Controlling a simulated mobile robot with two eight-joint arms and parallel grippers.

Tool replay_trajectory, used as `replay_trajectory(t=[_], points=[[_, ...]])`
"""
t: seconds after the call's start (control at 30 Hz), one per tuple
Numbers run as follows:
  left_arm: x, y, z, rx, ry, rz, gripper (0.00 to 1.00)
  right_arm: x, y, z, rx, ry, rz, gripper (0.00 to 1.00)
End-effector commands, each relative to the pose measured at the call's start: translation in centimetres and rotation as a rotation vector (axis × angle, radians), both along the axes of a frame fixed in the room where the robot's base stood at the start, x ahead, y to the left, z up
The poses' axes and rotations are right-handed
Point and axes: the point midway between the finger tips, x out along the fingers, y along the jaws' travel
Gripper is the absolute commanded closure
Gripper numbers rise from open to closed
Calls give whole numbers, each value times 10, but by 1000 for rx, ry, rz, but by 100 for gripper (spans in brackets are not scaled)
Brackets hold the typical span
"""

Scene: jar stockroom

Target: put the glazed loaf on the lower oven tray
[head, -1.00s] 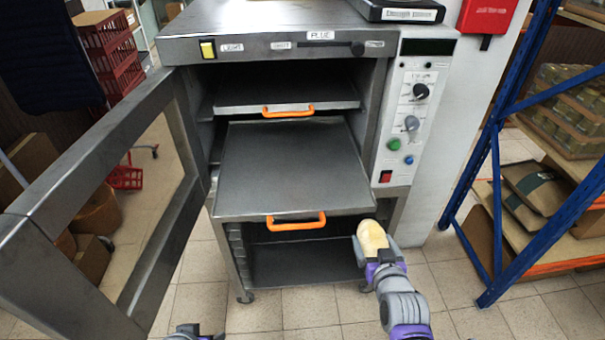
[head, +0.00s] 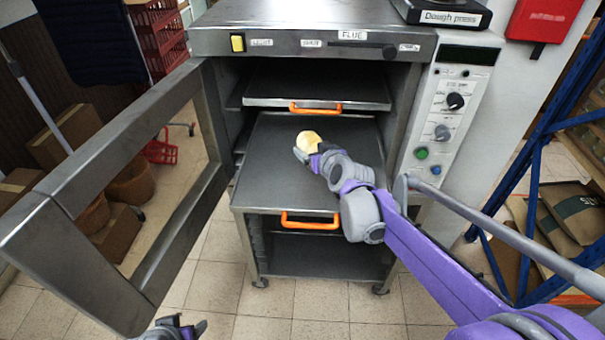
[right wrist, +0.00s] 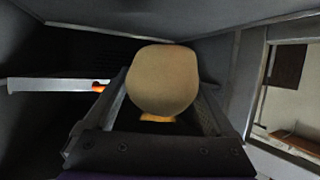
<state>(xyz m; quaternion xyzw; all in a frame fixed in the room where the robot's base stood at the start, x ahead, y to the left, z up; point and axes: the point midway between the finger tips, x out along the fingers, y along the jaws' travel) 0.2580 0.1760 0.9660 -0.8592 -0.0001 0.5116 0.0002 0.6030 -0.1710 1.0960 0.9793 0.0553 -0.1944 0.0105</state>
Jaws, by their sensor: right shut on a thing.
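The glazed loaf (head: 308,141) is pale yellow and sits between the fingers of my right gripper (head: 308,150). In the right wrist view the loaf (right wrist: 162,80) fills the space between the dark jaws. My right gripper is shut on it, over the lower oven tray (head: 270,185), which is pulled out and has an orange handle (head: 310,221). I cannot tell whether the loaf touches the tray. My left gripper (head: 180,328) shows only in part at the bottom edge of the head view, away from the oven; its jaw state is unclear.
The upper tray (head: 340,100) with an orange handle sits pushed in above. The oven door (head: 70,180) stands open on the left. The control panel (head: 445,120) is on the right, beside a blue rack (head: 530,215). The lower tray's surface is otherwise bare.

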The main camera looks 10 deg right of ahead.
Motion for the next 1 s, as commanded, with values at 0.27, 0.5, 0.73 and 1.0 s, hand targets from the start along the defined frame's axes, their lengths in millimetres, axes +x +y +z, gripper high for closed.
replay_trajectory(t=[0.27, 0.5, 0.73, 1.0], points=[[-4, 0, -9, 0, 7, 0, 33, 0, 0, -50, 0, 1, 0, 83], [-5, 0, -12, 0, 10, 0, 33, 0, 0, -71, -1, 1, 0, 83], [-6, 0, -16, 0, 12, 0, 33, -1, 0, -92, -1, 1, 0, 83], [-7, 0, -17, 0, 13, 0, 33, -1, 0, -95, 0, 1, 0, 83]])
